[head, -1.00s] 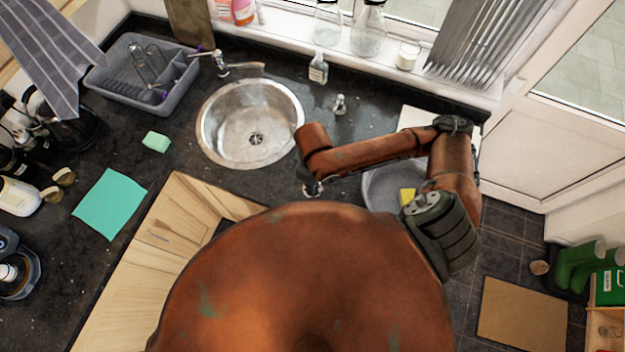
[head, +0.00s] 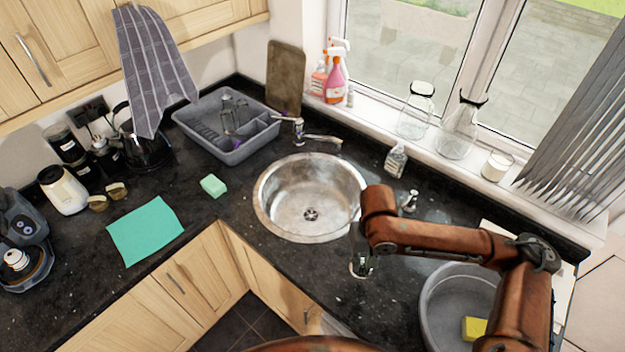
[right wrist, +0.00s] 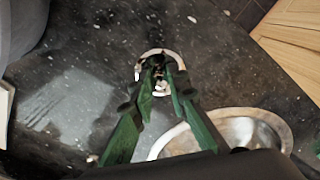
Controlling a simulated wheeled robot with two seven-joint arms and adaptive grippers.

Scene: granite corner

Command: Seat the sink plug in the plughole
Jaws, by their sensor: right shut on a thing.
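The round steel sink (head: 268,208) is set in the dark worktop, and its plughole (head: 311,214) shows uncovered at the bottom. My right gripper (head: 362,266) is low over the worktop, just outside the sink's near right rim. It is shut on the sink plug (right wrist: 160,52), whose bright round rim shows around the fingertips in the right wrist view. The fingers (right wrist: 160,75) hide much of the plug's middle. I cannot tell whether the plug touches the worktop. In the right wrist view the sink (right wrist: 255,118) is partly hidden behind the gripper. My left gripper is not in view.
A grey basin (head: 432,322) with a yellow sponge (head: 474,328) stands right of the gripper. A tap (head: 300,130), a soap bottle (head: 396,160) and a small chrome fitting (head: 409,201) stand behind the sink. A green sponge (head: 213,186) lies to its left.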

